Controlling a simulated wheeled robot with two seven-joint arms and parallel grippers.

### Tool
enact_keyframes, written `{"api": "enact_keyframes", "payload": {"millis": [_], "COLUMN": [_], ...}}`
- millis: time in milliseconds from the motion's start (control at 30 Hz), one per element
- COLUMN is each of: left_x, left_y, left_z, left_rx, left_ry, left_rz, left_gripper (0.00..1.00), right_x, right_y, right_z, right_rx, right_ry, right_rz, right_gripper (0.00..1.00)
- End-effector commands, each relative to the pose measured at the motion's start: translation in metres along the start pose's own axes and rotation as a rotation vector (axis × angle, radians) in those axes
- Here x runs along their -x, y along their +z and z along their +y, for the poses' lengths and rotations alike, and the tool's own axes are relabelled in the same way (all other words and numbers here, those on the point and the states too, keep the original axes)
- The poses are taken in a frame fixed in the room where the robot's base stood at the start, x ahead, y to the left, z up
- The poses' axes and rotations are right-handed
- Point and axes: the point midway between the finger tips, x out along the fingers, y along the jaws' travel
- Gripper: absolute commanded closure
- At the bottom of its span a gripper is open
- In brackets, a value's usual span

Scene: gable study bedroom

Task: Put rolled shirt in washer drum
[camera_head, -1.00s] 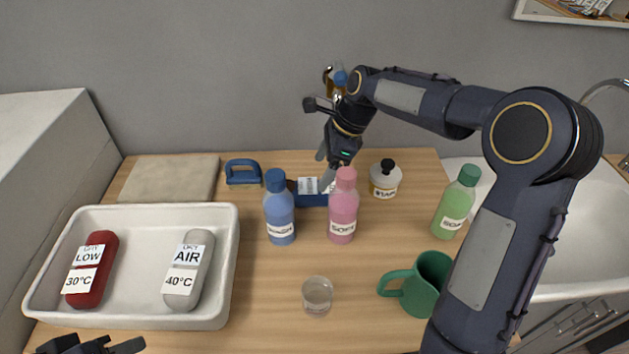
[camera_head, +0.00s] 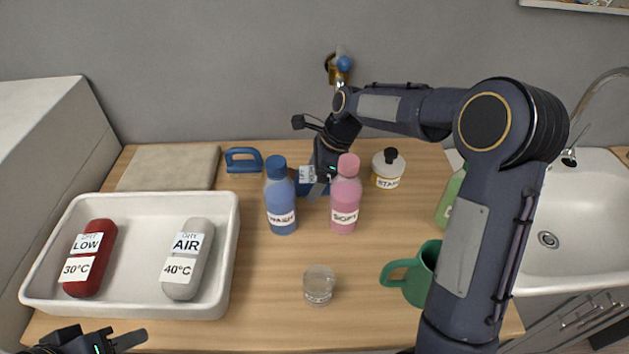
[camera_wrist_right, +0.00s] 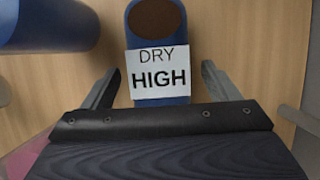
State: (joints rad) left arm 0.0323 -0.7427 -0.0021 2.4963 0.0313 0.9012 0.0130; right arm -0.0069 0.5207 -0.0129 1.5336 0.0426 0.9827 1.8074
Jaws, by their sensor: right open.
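A blue rolled shirt (camera_head: 307,176) lies at the back of the counter, partly hidden behind the blue and pink bottles. The right wrist view shows it (camera_wrist_right: 158,100) with a white label reading DRY HIGH. My right gripper (camera_head: 322,180) is open over it, its fingers (camera_wrist_right: 160,88) on either side of the label and apart from it. A red roll (camera_head: 91,258) and a grey roll (camera_head: 188,260) lie in the white tray (camera_head: 230,270). My left gripper (camera_head: 115,340) is at the bottom left edge, partly cut off. No washer drum is in view.
The blue WASH bottle (camera_head: 281,205) and pink SOFT bottle (camera_head: 345,205) stand close in front of the roll. A starch bottle (camera_head: 387,170), glass jar (camera_head: 319,286), green mug (camera_head: 412,275), green bottle (camera_head: 448,200) and blue-handled object (camera_head: 243,160) stand around. A sink is at right.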

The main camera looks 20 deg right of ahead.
Motion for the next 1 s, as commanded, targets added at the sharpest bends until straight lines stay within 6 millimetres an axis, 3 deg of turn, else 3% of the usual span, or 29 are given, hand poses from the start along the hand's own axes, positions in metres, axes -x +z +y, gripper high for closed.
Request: {"api": "enact_keyframes", "payload": {"millis": [100, 367, 800, 1000], "left_x": [0.0004, 0.0002, 0.0003, 0.0003], "left_y": [-0.0002, -0.0001, -0.0001, -0.0001], "left_z": [0.0002, 0.0001, 0.0001, 0.0001], "left_rx": [0.000, 0.000, 0.000, 0.000], "left_ry": [0.000, 0.000, 0.000, 0.000], "left_rz": [0.000, 0.000, 0.000, 0.000], "left_gripper": [0.64, 0.64, 0.64, 0.64], "right_x": [-0.0122, -0.0147, -0.0141, -0.0136], "right_y": [0.0001, 0.0001, 0.0005, 0.0007], "right_z": [0.0003, -0.0001, -0.0001, -0.0002], "right_rx": [0.001, 0.000, 0.001, 0.001], "right_ry": [0.001, -0.002, -0.002, -0.002], "right_rz": [0.000, 0.000, -0.001, -0.001], "right_gripper": [0.18, 0.18, 0.74, 0.74]}}
